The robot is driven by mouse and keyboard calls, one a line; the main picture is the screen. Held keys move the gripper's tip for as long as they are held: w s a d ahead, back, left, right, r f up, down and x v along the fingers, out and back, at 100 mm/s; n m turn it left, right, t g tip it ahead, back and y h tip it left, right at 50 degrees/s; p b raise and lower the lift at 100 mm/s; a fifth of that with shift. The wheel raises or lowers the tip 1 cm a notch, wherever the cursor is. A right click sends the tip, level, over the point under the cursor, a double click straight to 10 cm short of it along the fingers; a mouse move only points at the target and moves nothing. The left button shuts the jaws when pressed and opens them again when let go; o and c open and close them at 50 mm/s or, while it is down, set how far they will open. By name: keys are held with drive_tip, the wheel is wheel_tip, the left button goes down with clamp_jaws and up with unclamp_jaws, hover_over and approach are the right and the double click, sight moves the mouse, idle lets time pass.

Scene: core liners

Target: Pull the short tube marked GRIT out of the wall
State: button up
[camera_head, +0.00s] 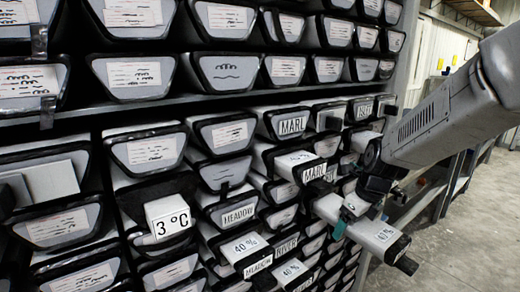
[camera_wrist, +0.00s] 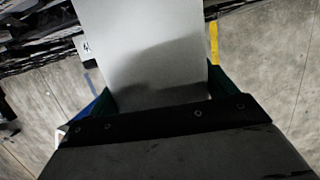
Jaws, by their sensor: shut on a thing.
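My gripper (camera_head: 357,213) is at the right part of the wall of tubes. It is shut on a pale grey tube (camera_head: 378,236) that sticks out from the wall toward the lower right. This tube has a dark end and a small white label, too small and slanted to read surely. In the wrist view the tube's flat grey face (camera_wrist: 145,50) lies between the green fingers (camera_wrist: 170,92). I cannot read the word GRIT on any tube. The tube's rear part is partly hidden by my gripper and neighbouring tubes.
A box marked 3 °C (camera_head: 168,217) juts out further left. Shelves of dark-rimmed trays (camera_head: 134,76) fill the wall. Bare concrete floor (camera_head: 470,235) lies to the right.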

sight(401, 244)
drive_tip(key=shift+r, duration=0.1)
drive_tip(key=shift+s+d, duration=1.25)
drive_tip(key=shift+s, duration=0.4)
drive_tip(key=shift+s+d, duration=1.2)
drive_tip(key=shift+s, duration=0.5)
drive_tip(key=shift+s+d, duration=1.25)
drive_tip(key=shift+s, duration=0.4)
drive_tip(key=shift+r, duration=0.15)
